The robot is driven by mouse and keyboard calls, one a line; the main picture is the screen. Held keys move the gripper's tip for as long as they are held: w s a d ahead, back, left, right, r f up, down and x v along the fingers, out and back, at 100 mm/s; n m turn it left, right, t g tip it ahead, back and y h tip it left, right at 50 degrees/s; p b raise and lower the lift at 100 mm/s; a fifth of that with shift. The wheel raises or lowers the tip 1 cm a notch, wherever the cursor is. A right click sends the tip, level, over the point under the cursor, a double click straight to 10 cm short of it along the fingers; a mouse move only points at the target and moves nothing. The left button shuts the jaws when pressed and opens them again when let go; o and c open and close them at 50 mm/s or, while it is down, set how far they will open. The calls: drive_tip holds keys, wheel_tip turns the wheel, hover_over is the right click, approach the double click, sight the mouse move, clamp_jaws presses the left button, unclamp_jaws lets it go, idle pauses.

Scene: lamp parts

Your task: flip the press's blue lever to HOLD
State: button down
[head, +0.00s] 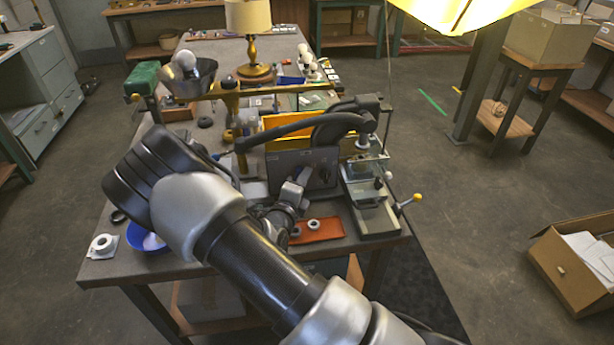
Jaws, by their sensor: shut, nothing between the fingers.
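My gripper (298,183) shows small beyond my forearm, in front of a dark upright panel (320,160) left of the press base. It looks shut and empty. Its fingertips are hard to see, and I cannot tell whether they touch anything.
An orange-brown tray (325,231) with small round parts lies left of the press base. A blue bowl (150,243) stands at the bench's front left. A brass-based lamp (253,65) stands farther back. A lit shade (455,12) hangs at upper right.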

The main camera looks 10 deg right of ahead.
drive_tip(key=a+n, duration=0.1)
drive_tip(key=a+n+t, duration=0.1)
drive_tip(key=n, duration=0.1)
drive_tip(key=shift+a+r+h, duration=0.1)
drive_tip(key=shift+r+h, duration=0.2)
drive_tip(key=shift+h, duration=0.1)
drive_tip(key=a+n+t, duration=0.1)
drive_tip(key=n, duration=0.1)
drive_tip(key=a+n+t, duration=0.1)
drive_tip(key=n, duration=0.1)
drive_tip(key=shift+a+n+t, duration=0.3)
drive_tip(key=shift+n+t, duration=0.1)
drive_tip(key=shift+a, duration=0.4)
drive_tip(key=shift+a+f, duration=0.1)
drive_tip(key=shift+s, duration=0.1)
